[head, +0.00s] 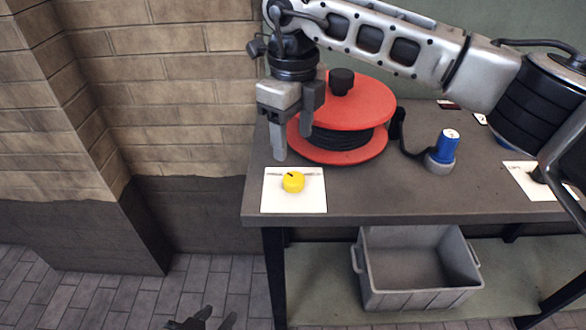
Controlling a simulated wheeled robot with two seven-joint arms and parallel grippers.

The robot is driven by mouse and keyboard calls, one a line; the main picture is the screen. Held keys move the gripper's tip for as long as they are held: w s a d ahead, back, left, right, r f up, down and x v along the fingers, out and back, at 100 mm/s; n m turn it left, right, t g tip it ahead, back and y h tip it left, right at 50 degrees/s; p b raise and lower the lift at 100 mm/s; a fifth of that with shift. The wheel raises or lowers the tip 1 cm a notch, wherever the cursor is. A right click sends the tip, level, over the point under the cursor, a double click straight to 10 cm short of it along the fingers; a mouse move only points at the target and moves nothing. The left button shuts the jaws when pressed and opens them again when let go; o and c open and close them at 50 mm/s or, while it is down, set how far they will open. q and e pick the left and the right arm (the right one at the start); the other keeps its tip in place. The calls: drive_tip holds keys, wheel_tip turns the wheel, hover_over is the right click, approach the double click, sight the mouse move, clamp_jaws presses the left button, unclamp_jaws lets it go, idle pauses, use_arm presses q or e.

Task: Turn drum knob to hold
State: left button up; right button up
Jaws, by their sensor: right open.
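The yellow drum knob (293,183) sits on a white label plate (309,204) near the front left corner of the table. A short dark mark shows on its top. The red drum (361,96) with black line wound on it stands behind the knob, a black handle on its top. My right gripper (293,142) points down above and behind the knob, in front of the drum's left side. Its fingers are apart with nothing between them. Only the dark tip of my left gripper (204,320) shows at the bottom edge, low and away from the table; its opening is unclear.
A white card (534,181) lies further right. A grey bin (414,299) sits on the lower shelf. A brick wall (170,110) stands left of the table.

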sight(293, 176)
wheel_tip(293, 176, down, 9)
drive_tip(key=shift+r+p, duration=0.1)
drive_tip(key=shift+p, duration=0.35)
drive_tip(key=c, duration=1)
